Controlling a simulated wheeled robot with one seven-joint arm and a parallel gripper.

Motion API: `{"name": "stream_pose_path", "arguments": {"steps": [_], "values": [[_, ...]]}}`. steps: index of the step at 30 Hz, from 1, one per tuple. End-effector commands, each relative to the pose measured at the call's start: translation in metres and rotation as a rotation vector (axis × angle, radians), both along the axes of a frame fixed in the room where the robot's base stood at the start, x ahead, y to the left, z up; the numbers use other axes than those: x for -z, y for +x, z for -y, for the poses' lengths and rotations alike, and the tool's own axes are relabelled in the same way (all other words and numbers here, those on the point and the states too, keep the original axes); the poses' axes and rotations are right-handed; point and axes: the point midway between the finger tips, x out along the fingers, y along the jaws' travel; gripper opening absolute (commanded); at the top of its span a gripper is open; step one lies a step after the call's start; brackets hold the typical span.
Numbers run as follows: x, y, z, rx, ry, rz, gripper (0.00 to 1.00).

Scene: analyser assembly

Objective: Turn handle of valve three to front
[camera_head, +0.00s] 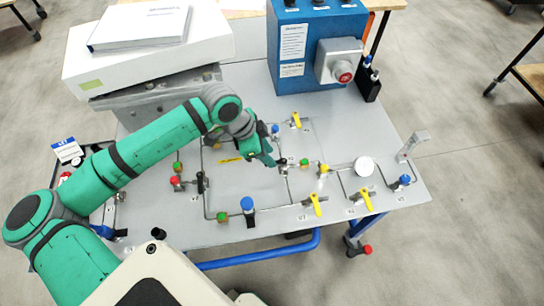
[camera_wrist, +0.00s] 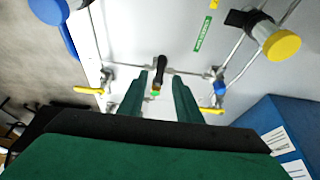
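My gripper (camera_head: 265,152) is low over the middle of the grey panel (camera_head: 330,125). In the wrist view its two green fingers (camera_wrist: 160,78) are apart. A small valve with a black handle (camera_wrist: 158,72) shows between them, with no clear contact. In the head view this black valve (camera_head: 283,163) is just to the right of my gripper and partly hidden by it. A green and orange fitting (camera_head: 304,162) is beside it. The valve labels are too small to read, so I cannot tell which is valve three.
Yellow-handled valves (camera_head: 315,204) line the front edge, with another (camera_head: 296,120) behind my gripper. A blue-topped fitting (camera_head: 247,205) stands up at the front. A blue control box (camera_head: 305,60) and a white instrument (camera_head: 150,50) stand at the back. Thin pipes run across the panel.

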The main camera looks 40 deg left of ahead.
Motion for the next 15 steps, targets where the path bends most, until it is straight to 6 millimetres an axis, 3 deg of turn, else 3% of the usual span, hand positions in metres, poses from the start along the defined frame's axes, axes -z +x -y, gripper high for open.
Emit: {"name": "stream_pose_path", "arguments": {"steps": [6,15], "values": [[0.022,0.008,0.007,0.001,0.000,0.000,0.31],[0.027,0.009,0.008,0.001,0.000,0.000,0.31]]}}
